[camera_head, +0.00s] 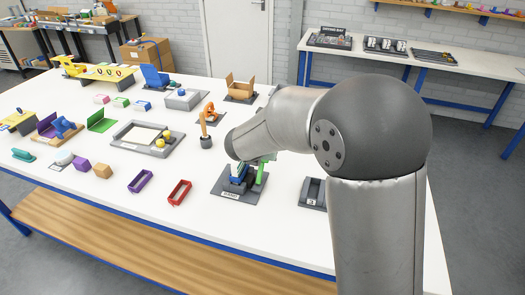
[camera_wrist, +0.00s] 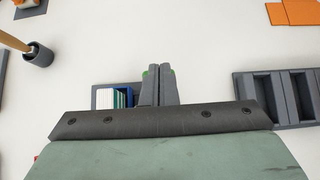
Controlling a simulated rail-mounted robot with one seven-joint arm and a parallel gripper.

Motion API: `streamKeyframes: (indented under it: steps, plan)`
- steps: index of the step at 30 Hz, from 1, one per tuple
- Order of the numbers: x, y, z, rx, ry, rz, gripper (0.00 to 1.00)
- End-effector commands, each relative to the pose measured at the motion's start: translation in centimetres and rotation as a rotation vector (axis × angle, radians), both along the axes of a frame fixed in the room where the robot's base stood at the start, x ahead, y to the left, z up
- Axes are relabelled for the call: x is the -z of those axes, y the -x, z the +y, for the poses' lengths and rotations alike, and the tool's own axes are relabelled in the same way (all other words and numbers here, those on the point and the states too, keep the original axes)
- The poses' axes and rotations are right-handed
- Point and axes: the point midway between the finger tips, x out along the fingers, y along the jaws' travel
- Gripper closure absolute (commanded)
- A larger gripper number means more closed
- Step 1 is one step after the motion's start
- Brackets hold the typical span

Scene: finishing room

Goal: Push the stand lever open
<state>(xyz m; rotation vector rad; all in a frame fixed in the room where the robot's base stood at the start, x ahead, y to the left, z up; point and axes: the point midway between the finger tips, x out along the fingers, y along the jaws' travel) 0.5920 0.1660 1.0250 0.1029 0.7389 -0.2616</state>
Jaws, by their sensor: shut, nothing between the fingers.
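The stand (camera_head: 232,191) is a dark grey plate with a small label at its front, near the front middle of the table. A blue holder (camera_head: 237,181) with white and dark pieces stands on it; it also shows in the wrist view (camera_wrist: 126,96). The green upright at the stand's right side (camera_head: 261,174) looks like the lever. My gripper (camera_wrist: 158,68) is shut and empty, its fingers together, just right of the blue holder in the wrist view. Slivers of green show beside the fingertips; whether they touch the lever I cannot tell. My arm hides much of this spot.
A dark slotted block (camera_head: 313,192) stands right of the stand. A red frame (camera_head: 179,192) and a purple frame (camera_head: 140,181) lie to its left.

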Motion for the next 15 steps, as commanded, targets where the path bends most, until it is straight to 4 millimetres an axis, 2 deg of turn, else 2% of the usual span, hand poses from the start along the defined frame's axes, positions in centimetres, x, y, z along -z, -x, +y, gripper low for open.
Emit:
streamKeyframes:
  steps: [10, 15]
  plan:
    - [-0.3, -0.2, -0.2, 0.004, 0.001, -0.005, 1.00]
    - [-1.7, 1.2, 0.1, 0.003, 0.000, -0.006, 1.00]
